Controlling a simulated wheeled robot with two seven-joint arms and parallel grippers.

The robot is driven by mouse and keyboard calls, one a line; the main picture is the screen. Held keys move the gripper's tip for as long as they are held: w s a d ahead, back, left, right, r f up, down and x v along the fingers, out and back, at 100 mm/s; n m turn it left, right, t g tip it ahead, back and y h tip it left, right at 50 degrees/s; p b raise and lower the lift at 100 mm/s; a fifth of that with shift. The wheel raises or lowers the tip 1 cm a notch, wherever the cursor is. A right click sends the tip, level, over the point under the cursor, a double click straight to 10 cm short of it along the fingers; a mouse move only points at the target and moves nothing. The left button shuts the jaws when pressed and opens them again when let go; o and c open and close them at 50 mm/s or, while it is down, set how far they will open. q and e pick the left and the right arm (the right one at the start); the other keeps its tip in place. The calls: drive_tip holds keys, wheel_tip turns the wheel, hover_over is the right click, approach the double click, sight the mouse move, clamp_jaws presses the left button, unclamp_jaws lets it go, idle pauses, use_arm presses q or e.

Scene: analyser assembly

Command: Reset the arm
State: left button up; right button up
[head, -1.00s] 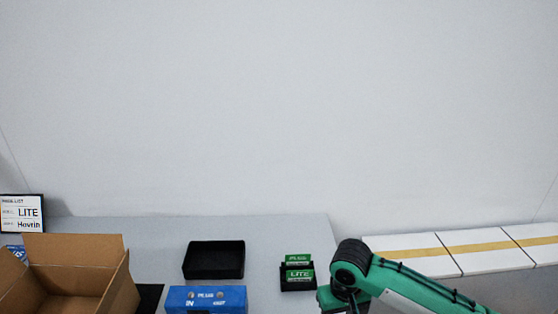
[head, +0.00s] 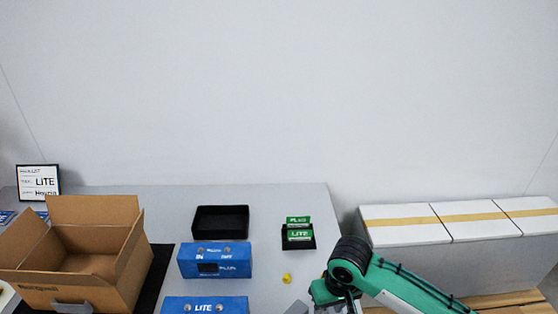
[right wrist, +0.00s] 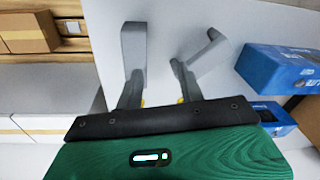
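My right arm (head: 400,283) is green with a black joint and comes in from the lower right in the head view. Most of my right gripper is below that picture's edge. In the right wrist view, my right gripper (right wrist: 170,62) has two grey fingers spread apart over the pale table, with nothing between them. Blue boxes (right wrist: 282,68) lie to the right of the fingers there. My left gripper is not recognisable in the head view.
The table (head: 150,205) holds an open cardboard box (head: 129,260), a black tray (head: 220,222), blue boxes (head: 214,260), green cards (head: 299,235) in a black holder, a small yellow thing (head: 286,278) and a sign (head: 38,182). White taped boxes (head: 405,225) stand to the right.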

drive_tip(key=s+a+f+t+y, duration=0.2)
drive_tip(key=s+a, duration=0.1)
drive_tip(key=s, duration=0.5)
drive_tip(key=s+d+f+m+t+h, duration=0.1)
drive_tip(key=s+d+f+h, duration=0.2)
drive_tip(key=s+d, duration=1)
wheel_tip(320, 180, down, 30)
drive_tip(key=g, duration=0.1)
drive_tip(key=s+d+f, duration=0.2)
drive_tip(key=s+f, duration=0.7)
drive_tip(key=f, duration=0.1)
drive_tip(key=s+d+f+g, duration=0.1)
drive_tip(key=s+d+f, duration=0.1)
drive_tip(key=s+f, duration=0.8)
drive_tip(key=shift+d+f, duration=0.25)
drive_tip(key=shift+f, duration=0.05)
